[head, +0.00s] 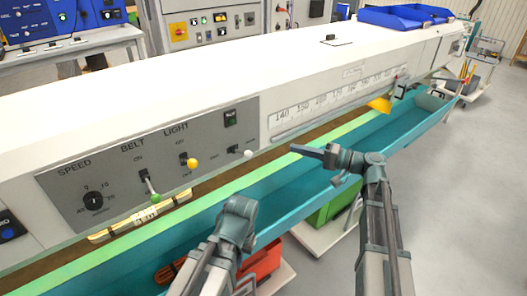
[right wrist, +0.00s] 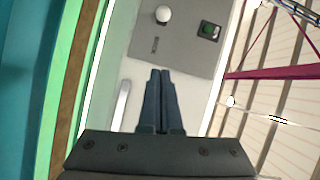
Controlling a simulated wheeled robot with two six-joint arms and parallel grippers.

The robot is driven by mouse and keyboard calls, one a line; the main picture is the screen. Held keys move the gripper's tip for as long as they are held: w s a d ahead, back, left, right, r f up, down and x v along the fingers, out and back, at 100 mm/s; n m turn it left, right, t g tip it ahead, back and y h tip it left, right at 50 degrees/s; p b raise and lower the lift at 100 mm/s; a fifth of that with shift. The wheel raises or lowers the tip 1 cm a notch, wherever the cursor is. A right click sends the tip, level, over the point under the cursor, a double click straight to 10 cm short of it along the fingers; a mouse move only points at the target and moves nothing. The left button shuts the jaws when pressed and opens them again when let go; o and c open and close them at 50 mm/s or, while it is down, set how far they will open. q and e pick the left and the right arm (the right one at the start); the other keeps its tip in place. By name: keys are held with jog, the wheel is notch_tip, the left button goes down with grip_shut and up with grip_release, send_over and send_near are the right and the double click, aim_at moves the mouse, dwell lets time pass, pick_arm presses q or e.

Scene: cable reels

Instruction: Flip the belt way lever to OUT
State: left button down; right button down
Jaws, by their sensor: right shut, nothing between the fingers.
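A grey control panel (head: 150,165) on the front of the white machine carries several levers. One lever with a white knob (head: 248,153) sits at the panel's right end, with small labels on both sides that I cannot read; its knob leans right. In the right wrist view the white knob (right wrist: 162,14) shows beyond my fingertips. My right gripper (head: 296,149) is shut and empty, to the right of the white knob and apart from it. It also shows in the right wrist view (right wrist: 160,72). My left arm shows low in the middle, but its gripper is out of view.
The BELT lever has a green knob (head: 155,198) and the LIGHT lever a yellow knob (head: 193,163). A green switch (head: 231,119) is above the white knob. A SPEED dial (head: 95,199) is at left. A teal trough (head: 320,175) runs along the machine's front.

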aim_at(248, 155)
jog(key=shift+a, duration=0.1)
jog(key=w+a+f+b, duration=0.1)
jog(key=a, duration=1)
jog(key=shift+w+a+f, duration=0.15)
jog(key=shift+w+a, duration=0.05)
